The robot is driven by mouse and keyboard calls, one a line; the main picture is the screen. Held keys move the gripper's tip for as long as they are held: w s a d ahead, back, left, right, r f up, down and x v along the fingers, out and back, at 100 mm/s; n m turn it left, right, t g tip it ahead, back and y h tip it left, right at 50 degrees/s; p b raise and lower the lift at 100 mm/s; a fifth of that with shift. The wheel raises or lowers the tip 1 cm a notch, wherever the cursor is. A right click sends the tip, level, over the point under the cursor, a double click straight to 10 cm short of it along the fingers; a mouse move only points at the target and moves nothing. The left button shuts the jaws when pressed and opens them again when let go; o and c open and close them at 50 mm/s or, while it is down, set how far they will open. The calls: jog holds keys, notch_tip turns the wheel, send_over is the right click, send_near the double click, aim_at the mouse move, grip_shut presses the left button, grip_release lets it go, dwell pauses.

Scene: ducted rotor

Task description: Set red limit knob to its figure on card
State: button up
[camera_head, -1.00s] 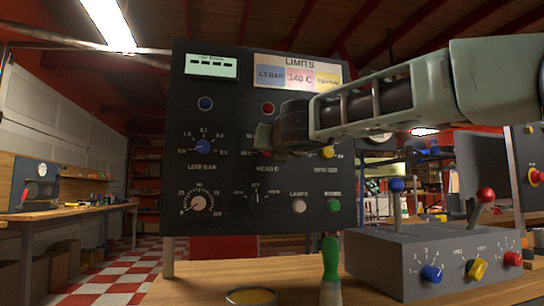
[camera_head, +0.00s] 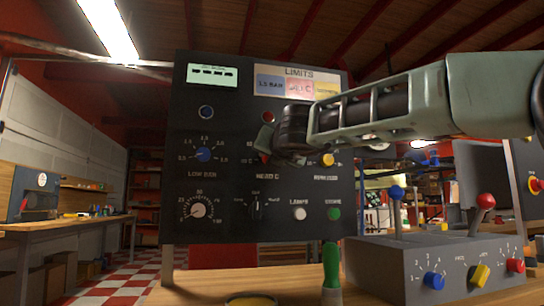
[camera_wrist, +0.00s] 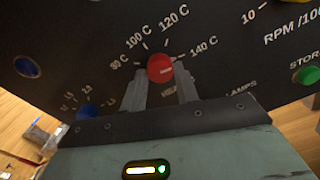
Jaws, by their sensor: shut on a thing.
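The red limit knob (camera_wrist: 160,68) sits on the dark panel in the wrist view, inside a scale with labels up to 140 C. A pale mark on its face appears to point right, toward the 140 C side; its exact setting is hard to read. My gripper (camera_wrist: 161,82) is shut on the knob, one finger on each side. In the head view my gripper (camera_head: 278,156) covers most of the knob, and only a bit of red shows. The LIMITS card (camera_head: 298,73) is at the panel's top right; its middle pink field seems to read 140 C, partly blurred.
A blue knob (camera_head: 203,154) is left of my gripper and a yellow knob (camera_head: 328,160) close on its right. A grey lever box (camera_head: 440,268) stands at the front right.

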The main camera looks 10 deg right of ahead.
jog(key=o, duration=1)
jog(key=shift+f, duration=0.1)
jog(key=shift+c, duration=0.2)
jog(key=s+p, duration=0.1)
jog(key=s, duration=1.6)
jog(key=shift+s, duration=0.15)
